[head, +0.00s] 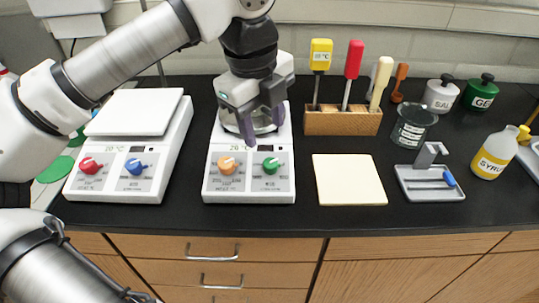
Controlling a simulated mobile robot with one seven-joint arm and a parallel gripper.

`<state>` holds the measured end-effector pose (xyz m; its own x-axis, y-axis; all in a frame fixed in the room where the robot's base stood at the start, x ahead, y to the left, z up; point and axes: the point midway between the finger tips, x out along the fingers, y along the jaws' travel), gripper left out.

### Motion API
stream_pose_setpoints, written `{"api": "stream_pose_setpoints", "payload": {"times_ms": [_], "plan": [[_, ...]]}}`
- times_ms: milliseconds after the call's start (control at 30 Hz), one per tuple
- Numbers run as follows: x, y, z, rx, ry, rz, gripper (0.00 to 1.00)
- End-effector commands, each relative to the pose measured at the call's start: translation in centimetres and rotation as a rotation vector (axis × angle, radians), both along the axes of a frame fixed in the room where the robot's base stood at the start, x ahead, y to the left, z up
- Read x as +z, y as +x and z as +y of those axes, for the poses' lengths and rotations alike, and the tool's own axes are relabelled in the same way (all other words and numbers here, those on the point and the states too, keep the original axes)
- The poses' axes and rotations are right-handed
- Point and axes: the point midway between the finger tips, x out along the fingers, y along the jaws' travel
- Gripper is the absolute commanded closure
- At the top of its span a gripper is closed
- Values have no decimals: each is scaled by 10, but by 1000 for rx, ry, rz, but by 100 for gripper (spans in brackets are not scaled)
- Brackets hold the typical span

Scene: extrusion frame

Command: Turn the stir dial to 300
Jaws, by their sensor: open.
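Two white hotplate units stand on the black bench. The right unit (213,191) has an orange dial (227,165) and a green dial (271,165) on its front panel. The left unit (112,188) has a red dial (90,165) and a blue dial (136,166). The print around the dials is too small to read, so I cannot tell which is the stir dial or its setting. My gripper (263,127) is open, fingers down, above the rear of the right unit, behind the green dial and apart from it. It partly hides a glass vessel (231,123) on that unit.
A wooden rack (342,121) with several handled tools stands right of the unit. A cream board (349,180), a grey stand (430,183), a glass beaker (412,127) and a syrup bottle (495,155) are farther right. The bench's front strip is clear.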

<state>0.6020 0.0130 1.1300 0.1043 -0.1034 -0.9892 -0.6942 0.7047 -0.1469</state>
Motion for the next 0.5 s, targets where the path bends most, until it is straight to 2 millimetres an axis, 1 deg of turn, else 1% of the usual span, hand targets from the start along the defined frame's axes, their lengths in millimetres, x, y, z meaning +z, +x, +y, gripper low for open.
{"api": "stream_pose_setpoints", "payload": {"times_ms": [100, 300, 400, 500], "plan": [[-25, 2, -3, -5, -3, 3, 52], [-63, 6, -8, -6, -4, 2, 52], [-77, 8, -9, -5, -4, 1, 52], [-86, 9, -10, -4, -5, 0, 52]]}}
